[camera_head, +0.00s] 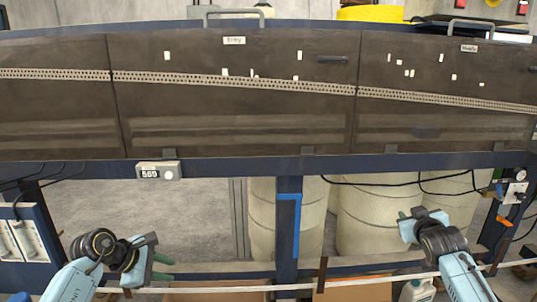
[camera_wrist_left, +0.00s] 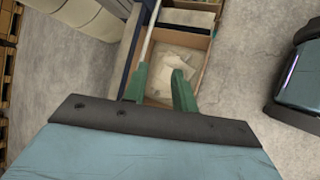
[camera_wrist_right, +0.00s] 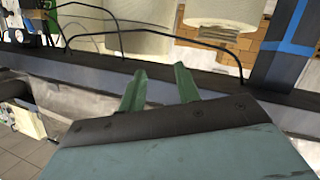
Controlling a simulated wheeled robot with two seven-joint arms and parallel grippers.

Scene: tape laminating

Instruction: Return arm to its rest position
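My left gripper (camera_head: 164,267) is at the lower left in the head view, below the dark panel bench and in front of it. In the left wrist view its two green fingers (camera_wrist_left: 160,88) stand apart with nothing between them. My right gripper (camera_head: 412,214) is at the lower right in the head view, also below the bench panels. In the right wrist view its green fingers (camera_wrist_right: 160,88) stand apart and empty. Neither gripper touches anything that I can see.
The long dark panel bench (camera_head: 235,110) with a perforated strip spans the view. A blue frame post (camera_head: 289,235) stands between the grippers. A white bar (camera_head: 230,289) runs low across the front. A cardboard box with papers (camera_wrist_left: 172,72) lies below my left gripper. Large rolls (camera_head: 380,215) stand behind.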

